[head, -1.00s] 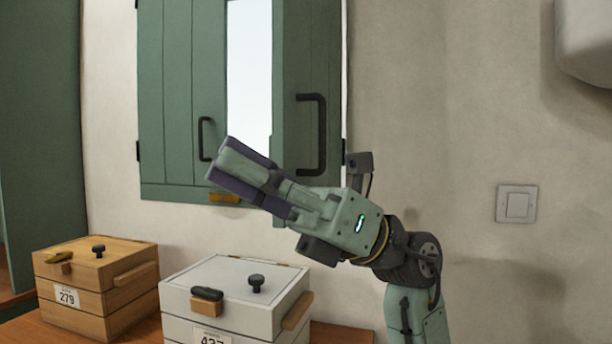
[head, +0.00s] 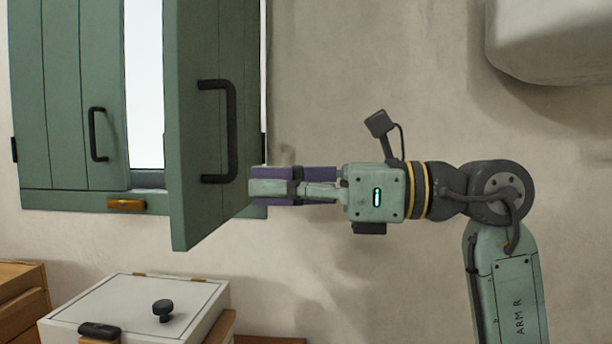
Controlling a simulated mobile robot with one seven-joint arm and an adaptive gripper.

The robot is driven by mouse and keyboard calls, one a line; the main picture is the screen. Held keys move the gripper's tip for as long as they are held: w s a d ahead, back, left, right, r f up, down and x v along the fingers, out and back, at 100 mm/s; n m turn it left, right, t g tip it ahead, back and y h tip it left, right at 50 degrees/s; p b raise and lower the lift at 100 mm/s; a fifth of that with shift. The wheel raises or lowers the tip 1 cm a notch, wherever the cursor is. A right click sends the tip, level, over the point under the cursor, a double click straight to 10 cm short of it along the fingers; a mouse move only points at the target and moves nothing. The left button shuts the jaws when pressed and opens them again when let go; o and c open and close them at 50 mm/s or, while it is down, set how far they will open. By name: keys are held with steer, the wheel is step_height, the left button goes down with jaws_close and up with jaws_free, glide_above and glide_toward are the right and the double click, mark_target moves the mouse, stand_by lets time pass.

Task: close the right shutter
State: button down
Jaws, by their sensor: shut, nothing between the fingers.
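The right shutter (head: 188,60) is a green plank panel with a dark bar handle (head: 232,130). It stands ajar, swung out from the window, its free edge toward me and its lower corner hanging below the sill line. The left shutter (head: 65,110) lies flat in the frame with its own dark handle (head: 95,135). A bright strip of window (head: 144,85) shows between them. My gripper (head: 250,188) is shut and empty, level, pointing left. Its fingertips overlap the right part of the right shutter's face, right of the handle's lower end; I cannot tell whether they touch it.
A small orange-brown latch (head: 126,205) sits on the window's bottom rail. Below are a white box (head: 125,300) with a black knob and, at far left, a wooden box (head: 22,300). A pale bulky fixture (head: 560,40) is at upper right. The wall right of the window is bare.

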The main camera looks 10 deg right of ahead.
mark_target(190, 186)
steer(key=p+x, duration=0.2)
steer(key=x, duration=0.5)
steer(key=shift+a, duration=0.1)
steer(key=shift+w+a, duration=0.1)
